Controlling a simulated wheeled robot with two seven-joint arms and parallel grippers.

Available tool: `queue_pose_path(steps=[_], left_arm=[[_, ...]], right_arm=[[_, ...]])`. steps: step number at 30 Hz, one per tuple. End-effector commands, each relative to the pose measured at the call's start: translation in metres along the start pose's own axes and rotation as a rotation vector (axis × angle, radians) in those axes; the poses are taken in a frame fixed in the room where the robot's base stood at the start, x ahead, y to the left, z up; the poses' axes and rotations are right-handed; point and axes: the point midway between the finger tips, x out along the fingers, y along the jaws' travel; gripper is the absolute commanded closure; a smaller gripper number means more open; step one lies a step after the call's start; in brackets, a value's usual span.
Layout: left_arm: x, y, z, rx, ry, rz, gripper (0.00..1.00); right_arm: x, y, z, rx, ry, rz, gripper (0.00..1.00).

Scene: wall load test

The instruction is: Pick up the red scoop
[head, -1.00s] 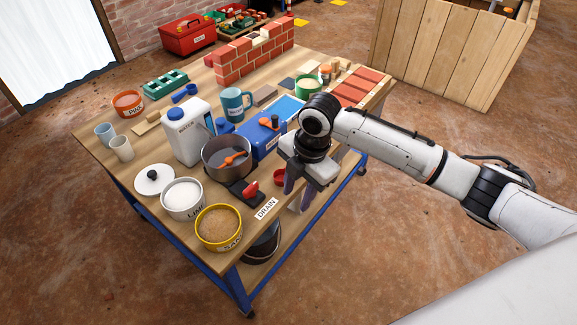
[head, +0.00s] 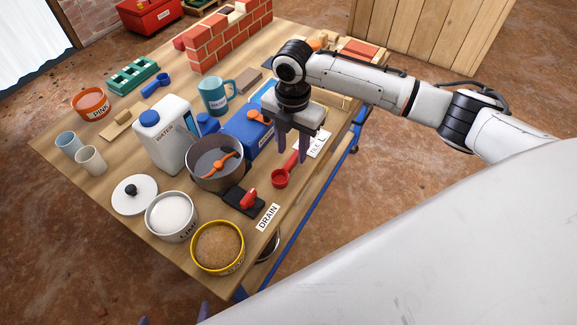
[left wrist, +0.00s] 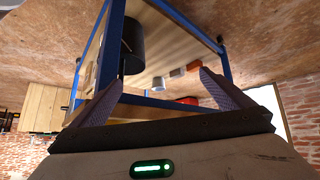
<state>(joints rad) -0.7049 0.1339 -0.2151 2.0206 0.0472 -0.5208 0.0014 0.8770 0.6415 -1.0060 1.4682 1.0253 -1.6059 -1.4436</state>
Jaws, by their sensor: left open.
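The red scoop (head: 280,178) lies on the table near its front right edge, its handle pointing up and away toward the TILE label. Only the fingertips of my left gripper (head: 174,317) show at the bottom edge of the head view. In the left wrist view its two fingers (left wrist: 162,100) are wide apart and empty, facing the table's blue frame.
A black holder with a red knob (head: 243,199), a grey pot (head: 215,172) and a blue box (head: 246,134) stand left of the scoop. Sand (head: 218,246) and lime (head: 171,215) bowls are at the front. A dark bucket (left wrist: 132,45) is under the table.

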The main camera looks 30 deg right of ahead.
Motion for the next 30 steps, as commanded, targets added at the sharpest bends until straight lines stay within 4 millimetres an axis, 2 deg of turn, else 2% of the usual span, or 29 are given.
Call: queue_pose_path(steps=[1, 6, 16, 23, 30], left_arm=[[0.003, 0.000, 0.002, 0.000, 0.002, 0.000, 0.00], [0.005, -0.001, -0.001, 0.000, 0.012, 0.002, 0.00], [0.005, -0.002, -0.007, 0.002, 0.024, 0.001, 0.00], [0.005, -0.002, -0.006, 0.003, 0.021, 0.000, 0.00], [0.005, -0.002, -0.005, 0.003, 0.019, 0.000, 0.00]], right_arm=[[0.011, -0.001, 0.001, 0.000, 0.001, -0.003, 0.64], [0.035, 0.000, 0.003, 0.000, -0.001, -0.003, 0.64], [0.042, 0.000, 0.003, -0.001, -0.001, 0.000, 0.64], [0.041, 0.000, 0.003, -0.001, -0.001, 0.000, 1.00], [0.041, 0.000, 0.003, -0.001, -0.001, 0.000, 1.00]])
